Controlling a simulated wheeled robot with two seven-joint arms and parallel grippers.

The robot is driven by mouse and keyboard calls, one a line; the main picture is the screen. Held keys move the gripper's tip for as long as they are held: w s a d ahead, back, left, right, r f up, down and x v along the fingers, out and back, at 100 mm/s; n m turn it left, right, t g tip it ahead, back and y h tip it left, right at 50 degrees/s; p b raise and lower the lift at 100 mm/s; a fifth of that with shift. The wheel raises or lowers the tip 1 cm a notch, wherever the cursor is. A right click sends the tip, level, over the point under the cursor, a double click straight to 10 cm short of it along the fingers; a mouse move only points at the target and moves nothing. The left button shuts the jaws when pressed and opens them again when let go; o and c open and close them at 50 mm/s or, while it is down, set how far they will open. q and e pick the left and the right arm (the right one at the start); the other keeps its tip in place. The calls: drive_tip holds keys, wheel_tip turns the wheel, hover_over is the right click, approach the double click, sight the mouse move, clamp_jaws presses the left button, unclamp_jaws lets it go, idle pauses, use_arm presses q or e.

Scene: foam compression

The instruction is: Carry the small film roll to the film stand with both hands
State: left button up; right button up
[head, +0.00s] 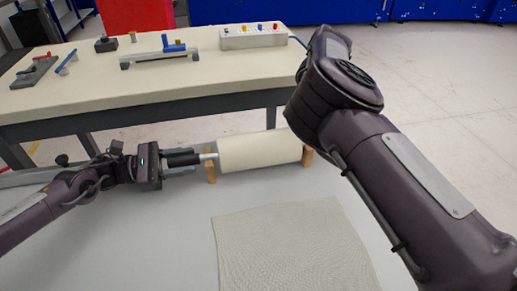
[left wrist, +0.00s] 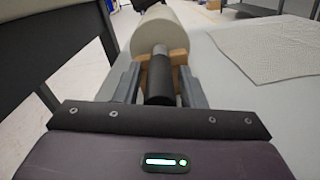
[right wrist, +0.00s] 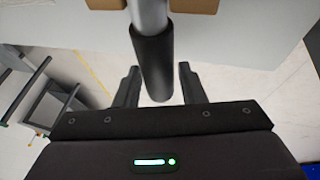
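The cream film roll (head: 262,151) lies level across two wooden supports (head: 210,171) on the pale work surface. Its left end has a metal shaft with a black handle (left wrist: 159,85). My left gripper (head: 187,158) is at this handle, one finger on each side, with narrow gaps showing in the left wrist view. In the right wrist view, the other black handle (right wrist: 153,65) points between the open fingers of my right gripper (right wrist: 158,88), with gaps on both sides. The right gripper is hidden in the head view behind my right arm. I cannot identify the film stand.
A textured cloth or sheet (head: 290,245) lies flat in front of the roll. Behind is a cream-topped bench (head: 200,78) with a switch box (head: 253,36) and small tools. Open floor lies to the right.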

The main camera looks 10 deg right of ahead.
use_arm(q)
clamp_jaws()
use_arm(e)
clamp_jaws()
idle(0.8)
use_arm(q)
drive_tip(key=shift+w+r, duration=0.1)
drive_tip(key=shift+r, duration=0.15)
use_arm(e)
drive_tip(key=shift+w+r, duration=0.1)
drive_tip(key=shift+r, duration=0.1)
